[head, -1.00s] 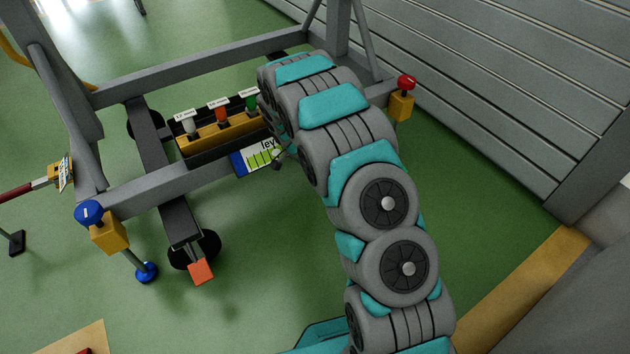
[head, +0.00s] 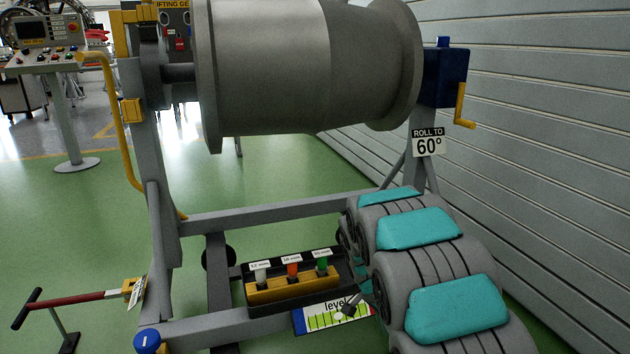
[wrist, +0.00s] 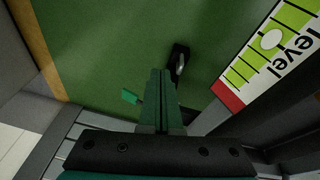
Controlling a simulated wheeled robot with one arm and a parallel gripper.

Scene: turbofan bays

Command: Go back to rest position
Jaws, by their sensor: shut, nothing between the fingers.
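My gripper (wrist: 158,75) is shut and empty in the wrist view, its two green fingers together and pointing over the green floor. In the head view my gripper (head: 350,305) is a small dark shape at the end of my arm, in front of the level card (head: 328,316). The card also shows at the right in the wrist view (wrist: 268,52), beside the fingers and apart from them. My grey and teal arm fills the lower right of the head view.
A grey stand carries a large grey cylinder (head: 300,65). A tray (head: 282,306) on its base holds white, orange and green pieces. A yellow handle (head: 110,110) and a red-handled bar (head: 70,302) are at left. A slatted wall (head: 540,140) closes the right; green floor lies open left.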

